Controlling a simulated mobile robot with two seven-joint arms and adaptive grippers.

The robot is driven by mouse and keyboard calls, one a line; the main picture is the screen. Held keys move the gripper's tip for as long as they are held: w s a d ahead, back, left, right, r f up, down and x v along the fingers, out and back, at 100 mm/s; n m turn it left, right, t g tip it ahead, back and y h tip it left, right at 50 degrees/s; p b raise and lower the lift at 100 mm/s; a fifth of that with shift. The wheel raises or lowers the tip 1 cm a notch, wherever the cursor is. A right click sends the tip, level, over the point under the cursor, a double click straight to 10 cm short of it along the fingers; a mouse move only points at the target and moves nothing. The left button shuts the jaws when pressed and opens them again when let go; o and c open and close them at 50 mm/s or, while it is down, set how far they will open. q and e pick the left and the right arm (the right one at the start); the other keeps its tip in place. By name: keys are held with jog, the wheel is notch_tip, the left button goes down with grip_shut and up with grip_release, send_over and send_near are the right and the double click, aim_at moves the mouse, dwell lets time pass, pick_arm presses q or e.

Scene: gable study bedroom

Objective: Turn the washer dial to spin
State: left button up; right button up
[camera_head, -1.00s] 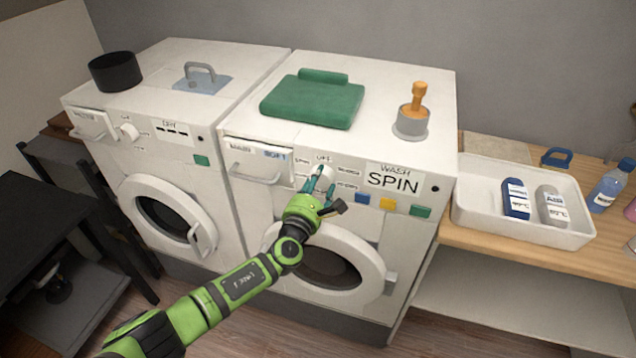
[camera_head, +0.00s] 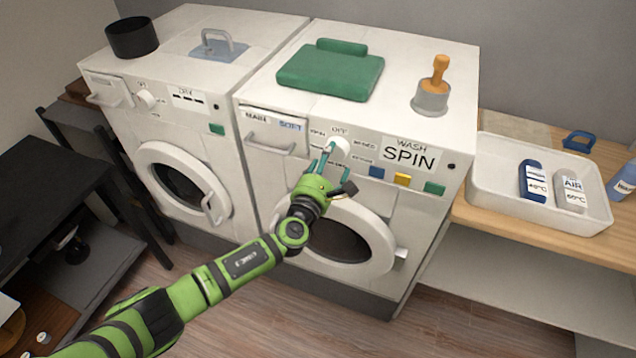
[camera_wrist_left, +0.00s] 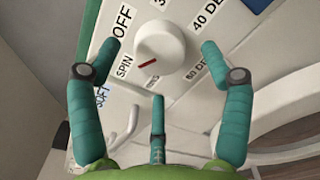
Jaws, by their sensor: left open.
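The washer dial (camera_head: 339,147) is a white round knob on the front panel of the right-hand machine, below the OFF label. In the left wrist view the dial (camera_wrist_left: 161,46) shows a short red mark on its lower left, facing the SPIN label (camera_wrist_left: 124,66). My left gripper (camera_head: 328,161) is open just in front of the dial. In the wrist view its fingers stand apart on the left, right and below the dial, with visible gaps. The panel's display (camera_head: 409,154) reads WASH SPIN. My right gripper is not in view.
A drawer handle (camera_head: 270,144) juts out left of the dial. Blue, yellow (camera_head: 402,179) and green buttons sit to its right. A dryer (camera_head: 165,115) stands left, a bottle tray (camera_head: 485,189) right.

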pick_arm(q)
jog(key=v, duration=0.9)
jog(key=s+a+f+n+g+y+b, duration=0.1)
jog(key=a+f+n+g, duration=0.2)
jog(key=f, duration=0.4)
jog(key=s+a+f+n+y+b, duration=0.1)
jog(key=a+f+n+y, duration=0.15)
jog(key=f+n, duration=0.4)
jog(key=s+a+f+n+g+y+b, duration=0.1)
jog(key=a+f+n+g, duration=0.15)
jog(key=f, duration=0.55)
jog(key=s+a+f+n+g+b, duration=0.1)
jog(key=s+a+f+n+g, duration=0.15)
jog(key=s+f+n, duration=0.4)
jog(key=s+a+f+n+g+b, duration=0.1)
jog(key=s+a+f+n, duration=0.3)
jog(key=f, duration=0.5)
jog(key=s+a+f+n+g+b, duration=0.1)
jog(key=s+f+n+g, duration=0.1)
jog(key=s+f+n, duration=0.4)
jog(key=s+a+f+n+g+b, duration=0.1)
jog(key=s+f+n, duration=0.5)
jog(key=s, duration=1.1)
jog(key=s+a+f+n+g+y+b, duration=0.1)
jog(key=s+f+n+g, duration=0.3)
jog(key=s+n, duration=0.5)
notch_tip(320, 180, down, 2)
jog(key=shift+s+a+f, duration=0.15)
jog(key=shift+s+a, duration=0.3)
jog(key=shift+s, duration=0.75)
